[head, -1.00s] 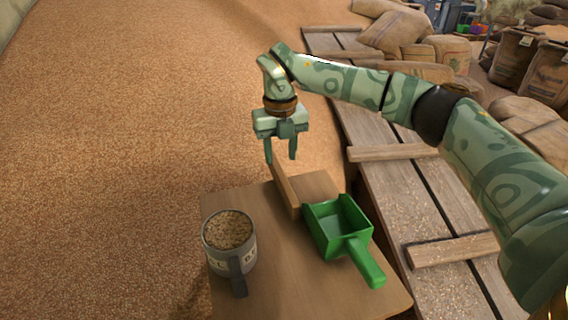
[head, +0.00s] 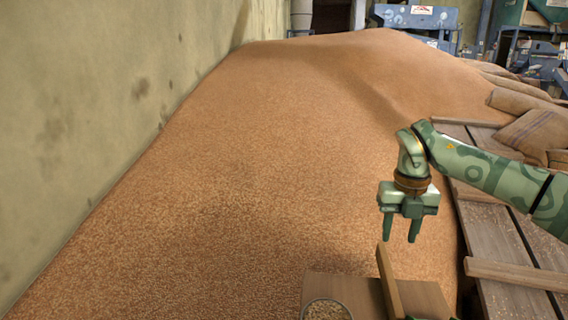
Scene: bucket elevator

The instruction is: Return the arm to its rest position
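My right gripper (head: 402,238) hangs pointing down at the right of the head view, above the wooden board. Its two fingers are apart with nothing between them. My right arm (head: 485,172) comes in from the right edge. Below the gripper, the wooden board (head: 345,288) shows only in part at the bottom edge, with an upright wooden divider (head: 389,281) on it. The top of a container of grain (head: 326,311) shows at the bottom edge. Only a sliver of green shows right of the divider. My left gripper is not in view.
A large grain heap (head: 250,170) fills the middle, against a stained wall (head: 90,110) at the left. A plank walkway (head: 500,245) runs along the right, with sacks (head: 533,135) beyond. Blue machinery (head: 417,17) stands at the back.

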